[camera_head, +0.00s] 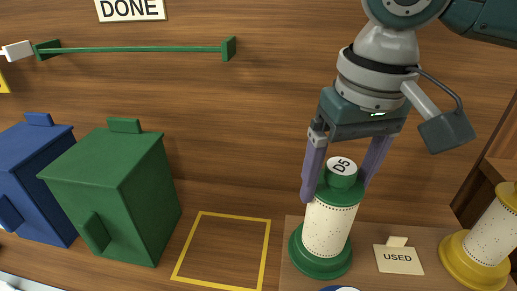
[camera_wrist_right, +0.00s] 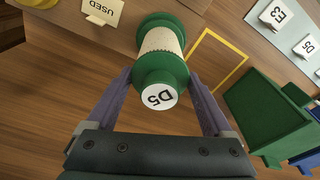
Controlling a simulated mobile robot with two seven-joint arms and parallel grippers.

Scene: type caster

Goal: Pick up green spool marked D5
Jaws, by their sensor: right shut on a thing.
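The green spool marked D5 (camera_head: 331,222) has a green base, a cream speckled middle and a green top with a white D5 label. It stands on the board at the lower right in the head view, seemingly upright. It also shows in the right wrist view (camera_wrist_right: 163,42), label towards the camera. My right gripper (camera_head: 337,190) comes from above, with one purple finger on each side of the spool's green top, shut on it. In the wrist view its fingers (camera_wrist_right: 162,90) flank the spool's top. My left gripper is not in view.
A yellow spool (camera_head: 490,243) and a USED sign (camera_head: 399,259) stand right of the spool. A yellow outlined square (camera_head: 223,250) lies to the left, clear inside. Green (camera_head: 115,190) and blue (camera_head: 32,185) boxes stand at left. A green rail (camera_head: 135,49) and DONE sign (camera_head: 130,9) lie behind.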

